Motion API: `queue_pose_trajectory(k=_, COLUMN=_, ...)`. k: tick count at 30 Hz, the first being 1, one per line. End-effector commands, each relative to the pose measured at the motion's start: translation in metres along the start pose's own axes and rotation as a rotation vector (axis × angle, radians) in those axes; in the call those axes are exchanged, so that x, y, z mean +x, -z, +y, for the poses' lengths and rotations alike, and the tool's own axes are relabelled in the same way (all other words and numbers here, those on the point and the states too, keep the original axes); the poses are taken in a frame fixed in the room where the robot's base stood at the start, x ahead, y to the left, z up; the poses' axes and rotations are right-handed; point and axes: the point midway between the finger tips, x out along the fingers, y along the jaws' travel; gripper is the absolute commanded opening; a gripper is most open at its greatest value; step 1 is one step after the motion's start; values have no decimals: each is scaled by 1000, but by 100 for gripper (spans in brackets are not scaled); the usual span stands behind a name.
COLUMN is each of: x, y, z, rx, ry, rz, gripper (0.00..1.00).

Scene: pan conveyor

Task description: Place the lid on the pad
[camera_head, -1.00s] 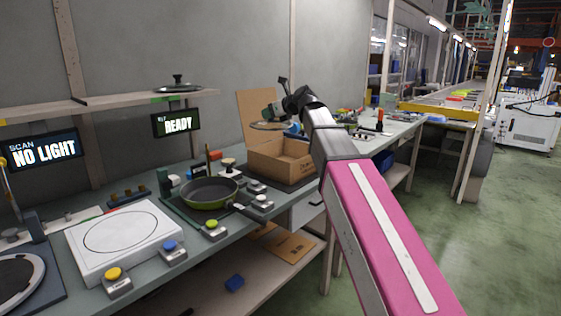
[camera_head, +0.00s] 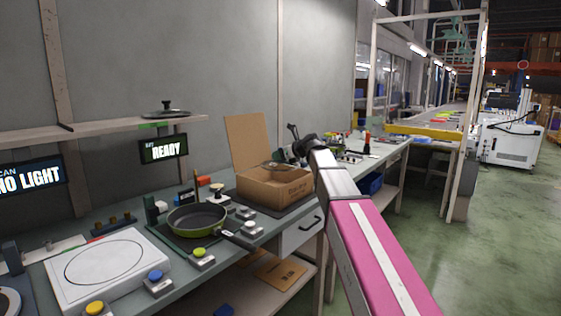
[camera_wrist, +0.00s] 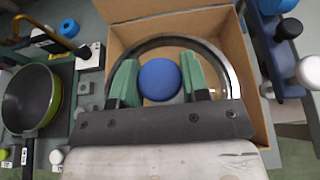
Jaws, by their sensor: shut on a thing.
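My gripper (camera_wrist: 160,82) has its green fingers on either side of a round blue knob (camera_wrist: 159,80) and is shut on it. The knob belongs to a round glass lid with a metal rim (camera_wrist: 225,72). The lid lies over the open cardboard box (camera_wrist: 119,42) in the wrist view. In the head view, the lid (camera_head: 276,166) is small and partly hidden, at the box opening; I cannot tell whether it touches the box. A white square pad (camera_head: 85,286) with a drawn circle lies bare at the lower left.
A green-rimmed pan (camera_head: 196,216) sits on a dark mat left of the box (camera_head: 270,188). Button boxes with yellow (camera_head: 199,253) and blue (camera_head: 155,276) tops stand along the bench front. A second lid (camera_head: 166,114) rests on the wall shelf (camera_head: 85,137).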

Motion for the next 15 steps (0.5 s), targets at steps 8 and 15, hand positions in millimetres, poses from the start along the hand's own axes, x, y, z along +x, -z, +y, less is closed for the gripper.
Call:
queue_pose_trajectory(k=8, x=8, y=19, z=0, rx=0, ry=1, rz=-2, gripper=9)
queue_pose_trajectory(k=15, x=9, y=21, z=0, rx=0, ry=1, rz=-1, gripper=9)
